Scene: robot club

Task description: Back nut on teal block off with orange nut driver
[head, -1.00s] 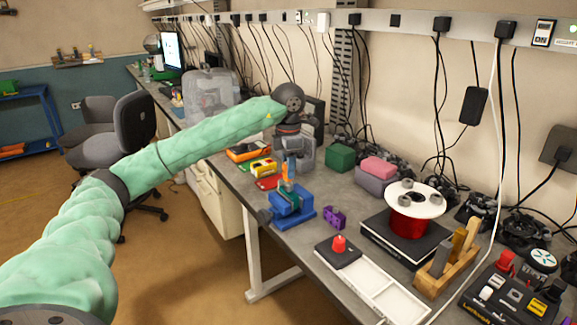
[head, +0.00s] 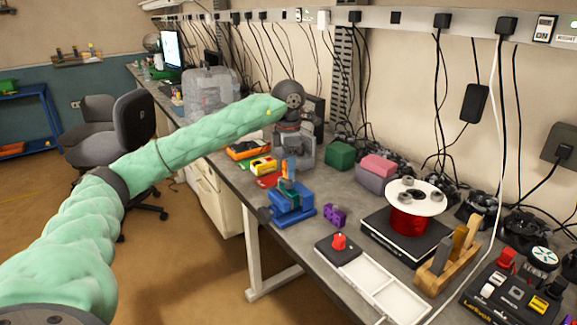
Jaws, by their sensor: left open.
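The blue vise (head: 292,209) stands near the front edge of the bench, with the teal block (head: 288,188) in its jaws. A small orange piece that looks like the orange nut driver (head: 284,168) shows just above the teal block, beside a blue piece. My left gripper (head: 293,158) points down over the vise from behind and is open. Its fingertips are small and partly lost among these pieces, so I cannot tell whether they touch the driver. The nuts on the block are too small to make out. My right gripper is out of view.
A purple block (head: 335,214) lies right of the vise. A white tray (head: 372,284) with a red-knobbed black box (head: 338,249), a red spool (head: 408,219) and a wooden holder (head: 449,268) stand further right. Yellow and red items (head: 263,165) lie behind left.

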